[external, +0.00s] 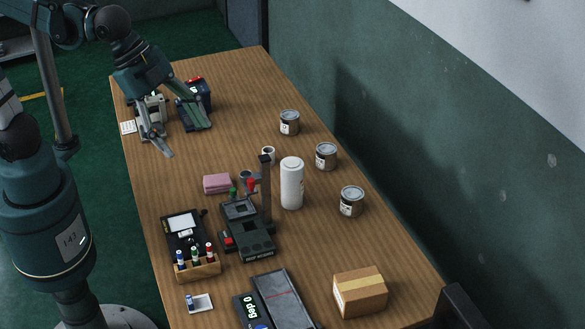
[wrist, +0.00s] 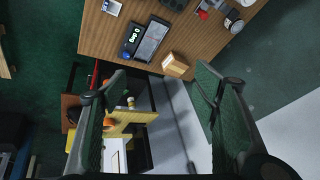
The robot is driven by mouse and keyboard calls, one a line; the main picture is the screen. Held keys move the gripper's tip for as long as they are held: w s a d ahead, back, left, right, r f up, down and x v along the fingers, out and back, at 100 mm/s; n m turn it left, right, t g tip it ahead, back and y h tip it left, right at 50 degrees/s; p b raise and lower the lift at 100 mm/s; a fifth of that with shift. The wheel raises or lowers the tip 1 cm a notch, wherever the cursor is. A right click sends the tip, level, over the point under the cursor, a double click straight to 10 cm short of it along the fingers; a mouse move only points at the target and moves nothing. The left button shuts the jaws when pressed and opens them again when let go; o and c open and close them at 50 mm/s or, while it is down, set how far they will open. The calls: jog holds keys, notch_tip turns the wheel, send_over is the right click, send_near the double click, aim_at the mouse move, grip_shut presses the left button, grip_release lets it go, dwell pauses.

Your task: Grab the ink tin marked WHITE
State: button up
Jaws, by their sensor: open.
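Three metal tins with pale labels stand along the wall side of the table in the external view: a far tin (external: 289,122), a middle tin (external: 326,156) and a near tin (external: 351,201). Their labels are too small to read, so I cannot tell which is marked WHITE. My gripper (external: 188,141) is open and empty above the far left of the table, to the left of all three tins. In the wrist view its fingers (wrist: 159,74) are spread wide, with no tin between them. A dark round tin-like thing (wrist: 234,20) shows at the upper right there.
A cardboard box (external: 360,292) and a scale (external: 283,300) are at the near end. Bare wood lies between my gripper and the far tin.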

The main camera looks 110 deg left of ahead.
jog(key=w+a+f+m+g, duration=0.2)
jog(key=w+a+m, duration=0.2)
jog(key=w+a, duration=0.85)
jog(key=m+g+h, duration=0.1)
jog(key=m+g, duration=0.3)
jog(key=m, duration=0.5)
send_over(328, 148)
jog(key=f, duration=3.2)
jog(key=shift+w+d+b, duration=0.25)
jog(key=shift+d+b, duration=0.1)
jog(key=shift+b, duration=0.05)
jog(key=shift+s+a+f, duration=0.2)
jog(key=shift+a+f, duration=0.2)
jog(key=shift+f, duration=0.1)
jog(key=shift+f, duration=1.25)
jog(key=shift+f, duration=0.1)
